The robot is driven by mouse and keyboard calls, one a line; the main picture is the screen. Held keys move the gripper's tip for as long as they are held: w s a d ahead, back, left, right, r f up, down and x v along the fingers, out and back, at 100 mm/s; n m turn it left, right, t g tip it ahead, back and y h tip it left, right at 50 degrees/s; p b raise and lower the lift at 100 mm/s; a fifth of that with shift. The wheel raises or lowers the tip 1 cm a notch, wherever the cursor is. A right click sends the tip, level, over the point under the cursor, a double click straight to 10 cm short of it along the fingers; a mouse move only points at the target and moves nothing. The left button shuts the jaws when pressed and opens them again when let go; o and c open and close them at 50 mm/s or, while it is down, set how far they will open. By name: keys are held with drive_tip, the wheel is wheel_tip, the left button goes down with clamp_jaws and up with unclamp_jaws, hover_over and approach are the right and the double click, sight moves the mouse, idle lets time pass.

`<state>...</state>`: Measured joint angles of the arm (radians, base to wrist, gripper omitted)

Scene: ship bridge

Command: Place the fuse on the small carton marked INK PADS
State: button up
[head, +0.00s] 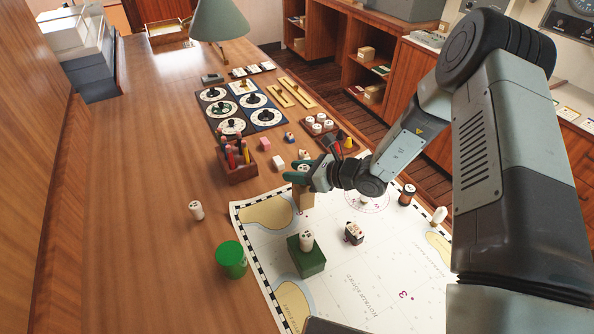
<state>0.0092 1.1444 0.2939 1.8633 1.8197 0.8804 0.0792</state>
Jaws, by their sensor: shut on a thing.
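My gripper (299,173), with teal fingers, is over the upper part of the chart. It is shut on a small pale thing, apparently the fuse (303,168), which the fingers mostly hide. A small tan carton (306,200) stands on the chart just below the fingers; no marking on it can be read, so I cannot tell if it says INK PADS. I cannot tell whether the held thing touches the carton.
A green box (308,264) bears a white marked cylinder (306,239). A wooden holder (238,170) is left of the gripper.

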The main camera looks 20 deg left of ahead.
drive_tip(key=shift+f, duration=0.1)
drive_tip(key=o, duration=1)
drive_tip(key=shift+o, duration=0.2)
drive_tip(key=shift+r, duration=0.2)
drive_tip(key=v, duration=1.2)
